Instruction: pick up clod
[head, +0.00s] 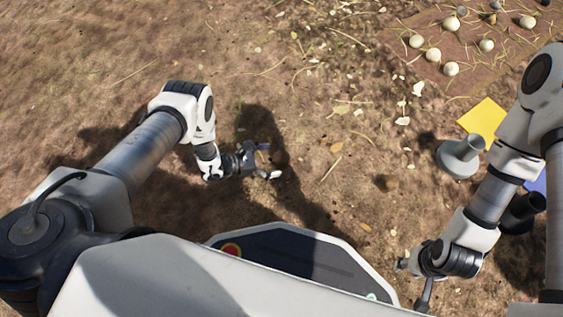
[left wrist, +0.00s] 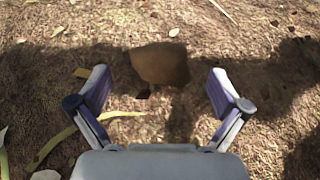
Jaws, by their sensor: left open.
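A brown, blocky clod (left wrist: 160,63) lies on the soil in the left wrist view, just ahead of my left gripper and between the lines of its two fingers. My left gripper (head: 269,160) is open and empty, low over the ground left of centre in the head view. Its fingers are spread wide on either side in the left wrist view (left wrist: 160,82). In the head view the clod is hard to make out in the shadow by the fingertips. My right gripper (head: 425,289) is at the lower right, and its fingers are mostly hidden.
Several pale onions (head: 433,55) lie on a brown bed (head: 463,85) with straw at the top right. A grey post on a round base (head: 458,160) and a yellow panel (head: 485,119) stand at the right.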

